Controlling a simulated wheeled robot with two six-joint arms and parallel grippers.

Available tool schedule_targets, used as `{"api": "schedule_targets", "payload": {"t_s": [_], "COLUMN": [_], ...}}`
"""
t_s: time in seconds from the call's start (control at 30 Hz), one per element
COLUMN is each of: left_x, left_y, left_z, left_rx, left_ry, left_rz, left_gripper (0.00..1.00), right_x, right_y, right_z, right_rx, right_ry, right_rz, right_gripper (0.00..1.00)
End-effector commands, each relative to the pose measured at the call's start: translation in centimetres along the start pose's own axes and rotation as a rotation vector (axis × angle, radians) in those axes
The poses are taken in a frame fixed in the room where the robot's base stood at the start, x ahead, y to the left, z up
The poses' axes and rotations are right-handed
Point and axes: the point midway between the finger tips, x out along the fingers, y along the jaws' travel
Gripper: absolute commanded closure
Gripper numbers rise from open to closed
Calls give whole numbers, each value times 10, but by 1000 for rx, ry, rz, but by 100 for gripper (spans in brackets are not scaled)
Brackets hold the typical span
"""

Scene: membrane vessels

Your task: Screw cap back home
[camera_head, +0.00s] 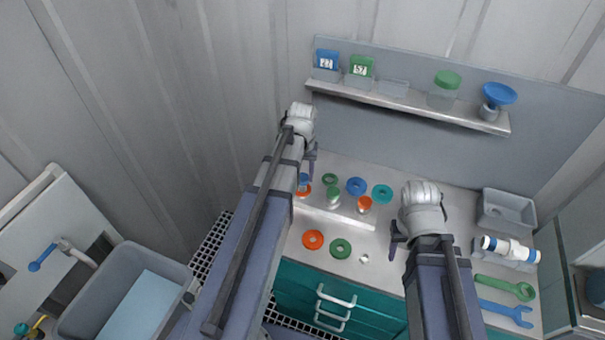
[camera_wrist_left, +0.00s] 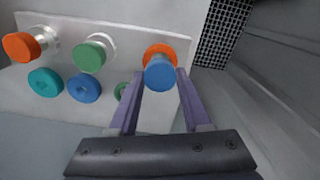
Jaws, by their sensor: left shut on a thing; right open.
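My left gripper (camera_head: 308,170) points down at the left end of the white rack (camera_head: 345,216). It is shut on a blue cap (camera_wrist_left: 160,74), which sits between its fingertips in the left wrist view. An orange ring or collar (camera_wrist_left: 161,50) shows right behind the cap; I cannot tell whether they touch. Beside it on the rack stand a green-capped vessel (camera_head: 333,196) and an orange-capped vessel (camera_head: 365,204). My right gripper (camera_head: 397,238) is open and empty, right of the rack.
Green (camera_head: 329,179), blue (camera_head: 356,186) and teal (camera_head: 382,193) rings lie behind the rack. An orange ring (camera_head: 312,239) and a green ring (camera_head: 340,248) lie in front. Two wrenches (camera_head: 506,312) and a grey bin (camera_head: 507,211) are at right; a shelf (camera_head: 400,101) is above.

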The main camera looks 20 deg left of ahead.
Motion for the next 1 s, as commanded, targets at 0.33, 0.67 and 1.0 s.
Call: {"api": "schedule_targets", "payload": {"t_s": [0.33, 0.67, 1.0], "left_x": [19, 21, 21], "left_y": [0, 0, 0], "left_z": [0, 0, -1], "left_rx": [0, 95, 572], "left_ry": [0, 0, 1], "left_rz": [0, 0, 0], "left_gripper": [100, 100, 100], "right_x": [19, 21, 21], "right_y": [-2, -2, -2], "right_z": [-1, -1, -1], "right_rx": [1, 1, 1], "right_ry": [0, 0, 0], "right_rz": [0, 0, 0], "right_gripper": [50, 50, 50]}}
